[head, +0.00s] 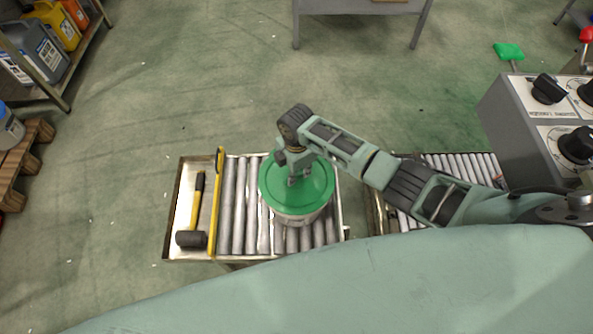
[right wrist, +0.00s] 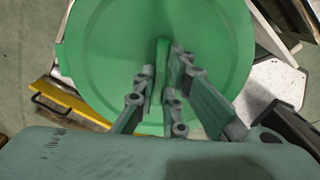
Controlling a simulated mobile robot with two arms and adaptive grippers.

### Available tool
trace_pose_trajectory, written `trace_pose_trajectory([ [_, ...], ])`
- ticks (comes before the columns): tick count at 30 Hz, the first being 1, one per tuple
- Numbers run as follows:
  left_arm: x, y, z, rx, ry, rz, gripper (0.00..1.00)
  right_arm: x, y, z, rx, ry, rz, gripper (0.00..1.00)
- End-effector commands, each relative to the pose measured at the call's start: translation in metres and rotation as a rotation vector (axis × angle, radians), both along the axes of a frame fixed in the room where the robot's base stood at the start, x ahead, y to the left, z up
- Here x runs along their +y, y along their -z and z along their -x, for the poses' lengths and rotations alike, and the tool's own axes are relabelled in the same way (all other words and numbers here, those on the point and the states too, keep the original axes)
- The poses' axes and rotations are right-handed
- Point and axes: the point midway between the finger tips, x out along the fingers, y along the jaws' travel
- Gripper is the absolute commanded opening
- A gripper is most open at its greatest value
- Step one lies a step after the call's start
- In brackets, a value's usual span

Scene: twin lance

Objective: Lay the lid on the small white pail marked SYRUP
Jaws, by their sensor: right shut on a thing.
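The round green lid (head: 319,190) is over the small white pail (head: 298,219) on the roller conveyor. It covers the pail's mouth from above, and I cannot tell whether it rests on the rim. My right gripper (head: 298,181) is above the lid's middle, shut on its upright grip. In the right wrist view the lid (right wrist: 95,60) fills the upper middle, with my fingers (right wrist: 163,88) on either side of its grip (right wrist: 162,58). The pail's marking is not readable here. My left gripper is not in view.
A tray at the conveyor's left end holds a black-headed mallet (head: 192,239) with a yellow handle. A yellow bar (head: 215,205) lies beside the rollers (head: 240,200). A control box (head: 515,120) with black knobs stands at right. A shelf with jugs (head: 38,55) is far left.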

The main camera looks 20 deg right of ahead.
Motion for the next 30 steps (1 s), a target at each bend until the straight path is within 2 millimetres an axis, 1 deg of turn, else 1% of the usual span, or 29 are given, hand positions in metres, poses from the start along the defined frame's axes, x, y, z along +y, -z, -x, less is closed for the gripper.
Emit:
trace_pose_trajectory([
  [3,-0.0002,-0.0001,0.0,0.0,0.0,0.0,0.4,0.0002,-0.0003,-0.0004,-0.001,0.0,0.0,0.0],
  [4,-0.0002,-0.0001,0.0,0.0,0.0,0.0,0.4,0.0002,-0.0003,-0.0004,-0.001,0.0,0.0,0.13],
  [9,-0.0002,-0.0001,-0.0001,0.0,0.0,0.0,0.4,0.0002,-0.0004,-0.0004,-0.001,0.0,0.0,0.28],
  [11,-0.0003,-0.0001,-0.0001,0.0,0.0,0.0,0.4,0.0002,-0.0004,-0.0004,-0.001,0.0,0.0,0.32],
  [17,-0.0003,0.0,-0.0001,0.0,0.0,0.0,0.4,0.0002,-0.0003,-0.0003,-0.001,0.0,0.0,0.32],
  [24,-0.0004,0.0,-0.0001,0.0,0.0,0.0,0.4,-0.0001,-0.0002,-0.0001,0.0,0.0,0.0,0.51],
  [30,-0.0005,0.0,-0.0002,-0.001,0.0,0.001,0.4,-0.0001,-0.0002,-0.0001,-0.001,0.0,0.0,0.51],
])
